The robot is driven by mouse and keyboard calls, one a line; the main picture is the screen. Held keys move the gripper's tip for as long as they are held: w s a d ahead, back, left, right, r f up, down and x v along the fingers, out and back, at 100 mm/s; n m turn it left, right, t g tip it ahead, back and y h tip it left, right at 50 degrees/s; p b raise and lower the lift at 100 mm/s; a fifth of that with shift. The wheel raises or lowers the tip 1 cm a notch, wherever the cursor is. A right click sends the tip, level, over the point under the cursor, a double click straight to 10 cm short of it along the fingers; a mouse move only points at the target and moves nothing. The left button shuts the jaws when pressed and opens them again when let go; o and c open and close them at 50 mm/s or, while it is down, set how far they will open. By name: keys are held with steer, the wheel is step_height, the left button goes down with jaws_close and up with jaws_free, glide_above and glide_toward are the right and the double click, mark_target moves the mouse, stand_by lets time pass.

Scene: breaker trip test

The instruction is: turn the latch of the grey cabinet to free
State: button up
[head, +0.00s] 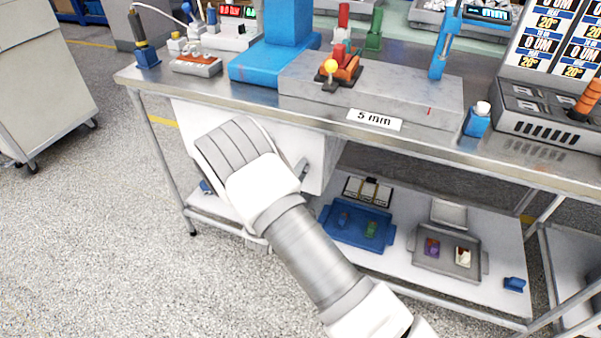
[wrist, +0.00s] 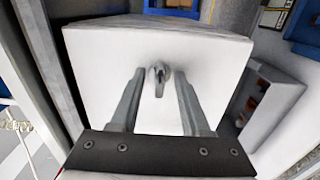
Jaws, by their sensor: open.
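The grey cabinet (head: 318,155) is a pale box under the bench, partly hidden by my arm in the head view. Its light front face (wrist: 90,85) fills much of the wrist view. The latch (wrist: 158,80) is a small grey metal turn handle on that face, with its lever roughly upright in the picture. My gripper (wrist: 160,76) is open and faces the cabinet front. Its two fingers show on either side of the latch, with a gap on each side. Depth between fingertips and face is hard to tell. The head view hides the fingers behind my arm.
The metal bench (head: 240,100) with test gear stands above the cabinet. The lower shelf (head: 400,240) holds a blue tray (head: 355,239) and a grey tray (head: 432,266) to the right. A grey cart (head: 45,90) stands at far left. The floor in front is clear.

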steer(key=shift+s, duration=0.1)
steer(key=p+v, duration=0.3)
steer(key=v, duration=1.4)
steer(key=shift+r, duration=0.1)
